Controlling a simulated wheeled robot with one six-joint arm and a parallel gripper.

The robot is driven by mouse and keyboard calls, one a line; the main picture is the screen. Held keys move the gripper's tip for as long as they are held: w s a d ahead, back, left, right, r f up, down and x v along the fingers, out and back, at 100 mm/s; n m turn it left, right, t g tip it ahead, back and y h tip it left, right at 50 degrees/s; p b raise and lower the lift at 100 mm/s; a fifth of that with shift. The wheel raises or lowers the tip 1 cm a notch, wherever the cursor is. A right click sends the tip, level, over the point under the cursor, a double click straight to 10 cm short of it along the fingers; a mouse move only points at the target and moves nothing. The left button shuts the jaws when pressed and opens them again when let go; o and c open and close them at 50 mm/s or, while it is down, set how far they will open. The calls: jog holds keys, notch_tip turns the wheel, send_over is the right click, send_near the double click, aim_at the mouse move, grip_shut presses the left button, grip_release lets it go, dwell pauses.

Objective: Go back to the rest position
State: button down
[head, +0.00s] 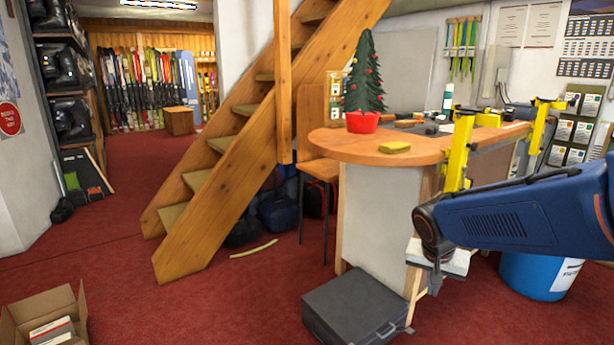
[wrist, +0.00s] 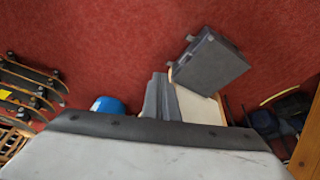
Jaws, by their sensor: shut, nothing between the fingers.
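My gripper (head: 435,286) hangs at the end of my blue arm at the right of the head view. It points down, in front of the bench's white side panel (head: 372,215) and below the wooden bench top (head: 345,142). It looks shut and holds nothing.
A dark grey case (head: 352,305) lies on the red carpet below my gripper; it also shows in the wrist view (wrist: 208,62). A blue bin (head: 540,276) stands under my arm. Wooden stairs (head: 225,150) rise behind. An open cardboard box (head: 45,318) is front left. Carpet between is mostly clear.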

jog(key=s+a+r+n+y, duration=0.1)
jog(key=s+n, duration=0.1)
jog(key=s, duration=0.5)
jog(key=s+r+n+t+y, duration=0.1)
jog(key=s+n, duration=0.1)
jog(key=s, duration=0.5)
jog(key=s+a+r+n, duration=0.1)
jog(key=s+n, duration=0.1)
jog(key=s, duration=0.6)
jog(key=shift+a+r+y, duration=0.3)
jog(key=shift+r+y, duration=0.1)
